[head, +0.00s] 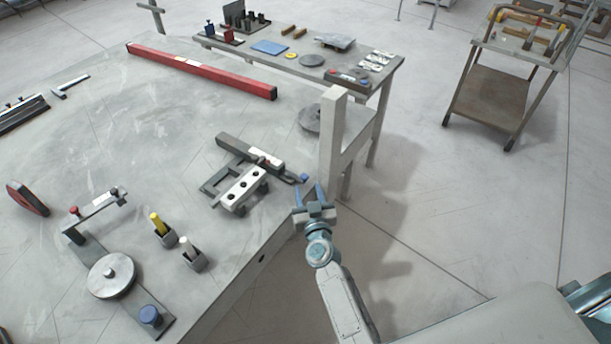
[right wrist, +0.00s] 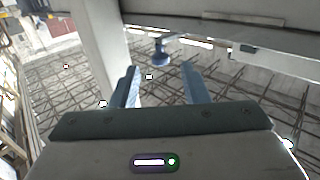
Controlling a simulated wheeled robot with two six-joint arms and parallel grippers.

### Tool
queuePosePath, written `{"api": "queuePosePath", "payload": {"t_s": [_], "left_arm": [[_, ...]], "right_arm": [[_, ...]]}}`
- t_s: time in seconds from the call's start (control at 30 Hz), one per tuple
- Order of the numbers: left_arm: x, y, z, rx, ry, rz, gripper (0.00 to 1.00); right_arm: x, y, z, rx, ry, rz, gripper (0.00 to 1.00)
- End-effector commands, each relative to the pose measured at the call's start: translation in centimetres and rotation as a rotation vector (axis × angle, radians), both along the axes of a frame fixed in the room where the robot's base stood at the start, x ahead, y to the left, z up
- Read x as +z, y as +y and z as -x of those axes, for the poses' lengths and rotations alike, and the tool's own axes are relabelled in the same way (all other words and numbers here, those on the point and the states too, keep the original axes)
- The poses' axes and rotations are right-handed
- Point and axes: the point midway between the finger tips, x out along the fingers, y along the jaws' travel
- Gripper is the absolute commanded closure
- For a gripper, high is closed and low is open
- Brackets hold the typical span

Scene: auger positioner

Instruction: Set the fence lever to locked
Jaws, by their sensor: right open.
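The fence unit (head: 240,188), with a dark rail and a pale block with dark holes, lies near the right edge of the big grey table (head: 215,115). A short lever with a blue knob (head: 304,178) sticks out from its right end. In the right wrist view a blue knob (right wrist: 161,61) on a thin stem appears ahead, between the lines of the fingers. My right gripper (head: 312,190) is open and empty, just below and right of the knob at the table edge; its two blue fingers (right wrist: 160,88) look apart from the knob. My left gripper is out of view.
A pale upright post (head: 332,140) stands close behind my right gripper. A round plate (head: 110,275) with a blue-capped knob (head: 150,316) and yellow and white handled pegs (head: 160,225) occupy the front left. A long red beam (head: 200,70) lies at the back.

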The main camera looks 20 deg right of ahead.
Motion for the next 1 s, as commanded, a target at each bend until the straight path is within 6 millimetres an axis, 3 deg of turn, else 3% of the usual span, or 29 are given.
{"api": "queuePosePath", "payload": {"t_s": [0.1, 0.33, 0.73, 0.93, 1.0], "left_arm": [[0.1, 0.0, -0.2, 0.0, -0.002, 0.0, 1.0], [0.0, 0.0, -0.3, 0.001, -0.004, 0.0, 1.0], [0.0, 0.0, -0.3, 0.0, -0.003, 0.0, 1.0], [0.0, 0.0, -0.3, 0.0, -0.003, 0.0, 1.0], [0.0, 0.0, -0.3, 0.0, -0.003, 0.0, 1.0]], "right_arm": [[0.1, -0.3, -2.3, 0.001, -0.001, 0.002, 0.59], [0.0, -0.6, -5.3, 0.001, 0.0, 0.0, 0.59], [-0.1, -0.8, -6.0, 0.0, 0.002, 0.0, 0.59], [-0.1, -0.7, -6.0, 0.001, 0.002, 0.0, 0.96], [-0.1, -0.7, -6.0, 0.001, 0.002, 0.0, 1.0]]}}
